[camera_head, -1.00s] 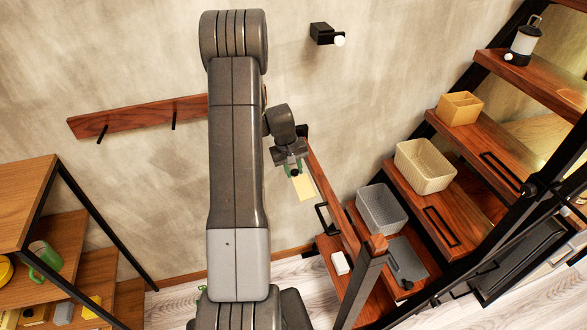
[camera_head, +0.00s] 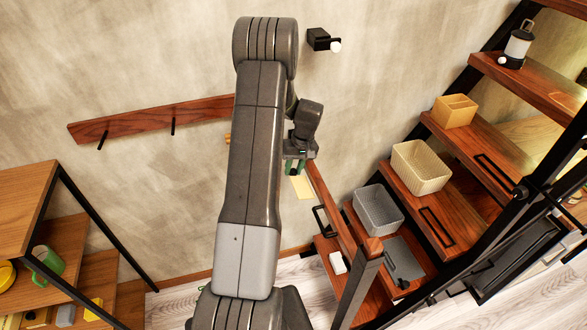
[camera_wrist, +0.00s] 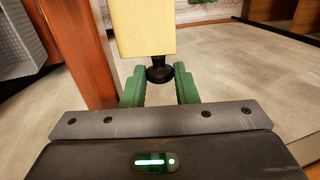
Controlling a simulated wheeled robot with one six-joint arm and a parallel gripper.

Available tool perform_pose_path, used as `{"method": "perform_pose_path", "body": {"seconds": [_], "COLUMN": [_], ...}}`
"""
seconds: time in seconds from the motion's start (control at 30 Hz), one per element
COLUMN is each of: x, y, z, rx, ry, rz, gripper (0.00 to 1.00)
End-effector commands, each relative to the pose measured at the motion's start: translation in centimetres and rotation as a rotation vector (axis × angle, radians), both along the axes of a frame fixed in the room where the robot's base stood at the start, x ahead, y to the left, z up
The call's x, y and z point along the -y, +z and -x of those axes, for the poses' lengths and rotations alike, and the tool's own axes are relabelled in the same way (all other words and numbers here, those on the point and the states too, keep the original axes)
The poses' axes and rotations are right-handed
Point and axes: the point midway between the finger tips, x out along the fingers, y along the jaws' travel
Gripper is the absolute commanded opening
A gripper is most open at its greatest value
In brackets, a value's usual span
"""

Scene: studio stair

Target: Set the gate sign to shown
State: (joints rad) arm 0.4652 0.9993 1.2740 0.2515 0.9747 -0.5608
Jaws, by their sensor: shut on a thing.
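The gate sign is a pale yellow plate (camera_head: 301,187) hanging by the wooden gate rail (camera_head: 332,205) at the foot of the stair. In the wrist view the sign (camera_wrist: 145,30) fills the top middle, with a round black knob (camera_wrist: 159,72) at its near end. My gripper (camera_head: 295,169) has green fingers and is just above the sign in the head view. In the wrist view my gripper (camera_wrist: 160,78) is shut on the knob, one finger on each side. The sign's face and any marking on it cannot be read.
Wooden stair treads at the right carry a grey basket (camera_head: 378,208), a cream basket (camera_head: 421,167), a tan box (camera_head: 454,111) and a lantern (camera_head: 518,45). A peg rail (camera_head: 150,120) is on the wall. A shelf with a green mug (camera_head: 47,265) stands left.

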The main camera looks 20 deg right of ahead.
Motion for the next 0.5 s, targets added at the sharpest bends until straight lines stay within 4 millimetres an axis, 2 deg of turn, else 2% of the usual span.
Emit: {"method": "perform_pose_path", "body": {"seconds": [0.07, 0.1, 0.2, 0.5], "x": [0.02, 0.02, 0.03, 0.11], "y": [0.01, 0.01, 0.02, 0.02], "z": [-0.01, -0.01, -0.02, -0.02], "rx": [0.000, 0.000, 0.000, 0.001], "ry": [0.000, 0.000, 0.000, 0.000], "rz": [0.001, 0.001, 0.002, 0.004], "gripper": [0.04, 0.28, 0.47, 0.47]}}
